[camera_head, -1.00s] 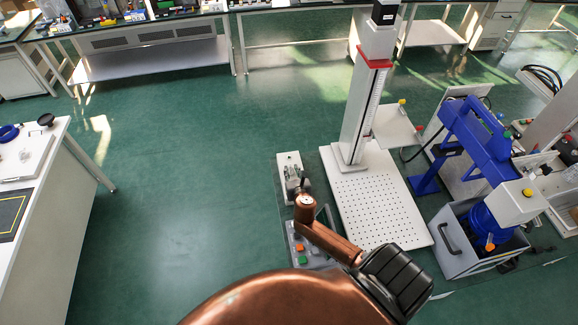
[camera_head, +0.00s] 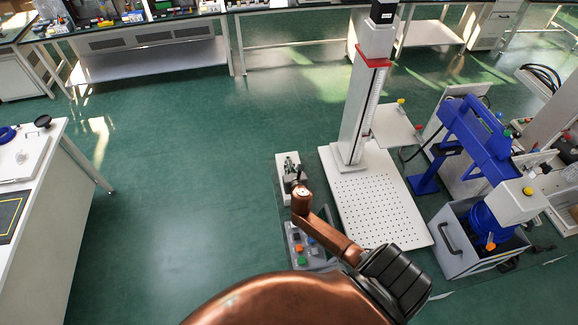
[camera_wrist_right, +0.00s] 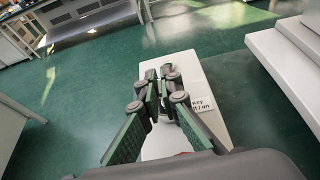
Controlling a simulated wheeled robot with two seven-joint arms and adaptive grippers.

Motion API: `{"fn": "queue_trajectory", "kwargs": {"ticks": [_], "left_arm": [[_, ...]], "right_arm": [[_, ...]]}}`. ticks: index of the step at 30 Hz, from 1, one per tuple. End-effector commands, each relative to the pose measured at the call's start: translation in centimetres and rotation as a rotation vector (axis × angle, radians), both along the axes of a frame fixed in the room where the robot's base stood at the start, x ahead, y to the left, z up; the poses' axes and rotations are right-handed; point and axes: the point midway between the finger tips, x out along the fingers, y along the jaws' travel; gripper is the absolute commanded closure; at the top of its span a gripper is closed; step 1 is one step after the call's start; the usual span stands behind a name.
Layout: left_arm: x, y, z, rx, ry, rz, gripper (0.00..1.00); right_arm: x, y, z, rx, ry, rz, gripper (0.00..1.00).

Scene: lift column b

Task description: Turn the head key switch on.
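The white key switch box (camera_head: 282,171) stands on the floor left of the lift column. In the right wrist view its pale top (camera_wrist_right: 190,68) carries a label (camera_wrist_right: 201,107) reading in part "Key" and "on". My right gripper (camera_head: 291,168) is over this box, with its fingers pointing at it. In the right wrist view the fingertips (camera_wrist_right: 161,78) are close together near a small dark part (camera_wrist_right: 166,69), perhaps the key switch. The fingers largely hide it, and I cannot tell whether they grip it. My left gripper is not in view.
A grey button box (camera_head: 298,250) lies just below the key box, partly behind my copper arm. The lift column (camera_head: 364,100) rises from a perforated white base plate (camera_head: 375,205) at the right. Blue equipment (camera_head: 475,135) stands farther right. The green floor at left is clear.

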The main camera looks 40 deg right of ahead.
Motion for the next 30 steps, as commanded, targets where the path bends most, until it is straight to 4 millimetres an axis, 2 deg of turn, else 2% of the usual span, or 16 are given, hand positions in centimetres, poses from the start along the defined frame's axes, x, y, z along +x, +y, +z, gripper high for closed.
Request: {"fn": "queue_trajectory", "kwargs": {"ticks": [17,23,30], "left_arm": [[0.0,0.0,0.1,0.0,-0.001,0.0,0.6],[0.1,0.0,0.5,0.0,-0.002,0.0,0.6],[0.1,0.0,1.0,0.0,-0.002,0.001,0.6]], "right_arm": [[0.1,0.2,0.0,0.001,0.0,-0.027,1.0],[0.1,0.2,0.1,0.002,-0.001,-0.124,1.0],[0.2,0.3,0.2,0.001,-0.002,-0.325,1.0]]}}
